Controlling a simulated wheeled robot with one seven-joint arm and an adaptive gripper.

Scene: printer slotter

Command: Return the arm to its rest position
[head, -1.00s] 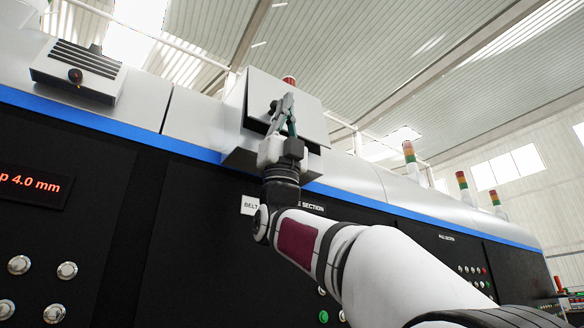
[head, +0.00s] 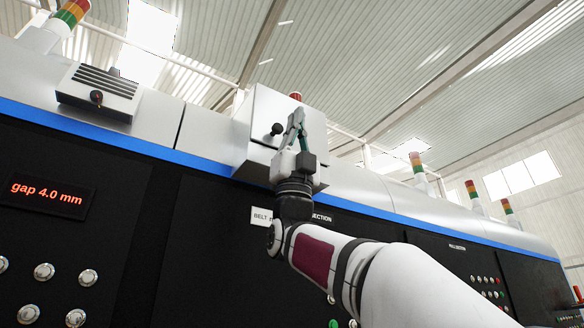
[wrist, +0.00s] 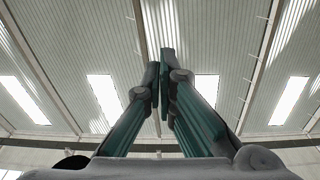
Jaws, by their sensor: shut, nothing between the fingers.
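My gripper (head: 298,118) is at the end of my raised arm, pointing up, in front of the grey box (head: 262,110) on the machine in the head view. Its fingers are shut with nothing between them. In the wrist view the gripper's fingers (wrist: 160,60) point up at the ceiling and come together at the tips. I cannot tell from the head view how far the gripper stands from the box.
The machine's black front (head: 110,190) with a blue stripe fills the lower part of the head view. A display (head: 47,199) reads "gap 4.0 mm". A black knob (head: 277,129) is on the grey box. Signal lights (head: 418,166) stand along the top.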

